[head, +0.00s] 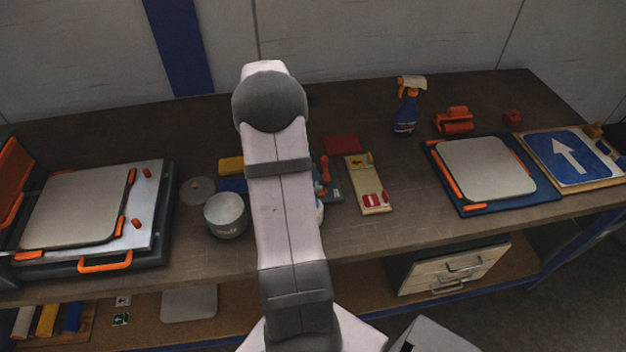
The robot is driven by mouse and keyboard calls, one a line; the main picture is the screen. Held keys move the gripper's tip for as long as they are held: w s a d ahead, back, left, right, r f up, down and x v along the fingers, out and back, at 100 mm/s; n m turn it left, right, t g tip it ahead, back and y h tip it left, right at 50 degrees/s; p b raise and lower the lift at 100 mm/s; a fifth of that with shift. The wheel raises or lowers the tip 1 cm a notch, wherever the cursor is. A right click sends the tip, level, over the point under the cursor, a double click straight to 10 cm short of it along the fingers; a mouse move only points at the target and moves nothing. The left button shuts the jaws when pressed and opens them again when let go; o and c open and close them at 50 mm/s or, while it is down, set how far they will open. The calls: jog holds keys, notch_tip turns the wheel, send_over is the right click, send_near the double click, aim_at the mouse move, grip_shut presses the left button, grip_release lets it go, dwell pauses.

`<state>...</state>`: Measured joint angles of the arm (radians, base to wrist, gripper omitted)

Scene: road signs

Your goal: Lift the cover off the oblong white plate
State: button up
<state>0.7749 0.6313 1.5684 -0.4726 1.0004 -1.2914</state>
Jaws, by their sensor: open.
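A narrow oblong cream-white plate (365,172) lies on the bench just right of my arm. A small yellow piece with a dark arrow sits near its upper end, and a red-and-white piece (372,200) near its lower end. I cannot tell whether either is a cover. Larger, nearly square pale plates lie at the left (75,207) and right (485,168), with orange pieces at their edges. My arm rises through the middle of the view, and my gripper cannot be made out; the arm hides part of the bench.
A grey pot (226,215) and a round grey lid (197,190) stand left of my arm. A blue spray bottle (406,108), an orange tool (453,121) and a blue arrow sign (567,157) are at the right. Bare bench lies along the middle front edge.

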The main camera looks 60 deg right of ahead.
jog(key=shift+p+x, duration=1.2)
jog(key=shift+x, duration=1.4)
jog(key=shift+w+d, duration=0.1)
jog(key=shift+c, duration=0.5)
jog(key=c, duration=1)
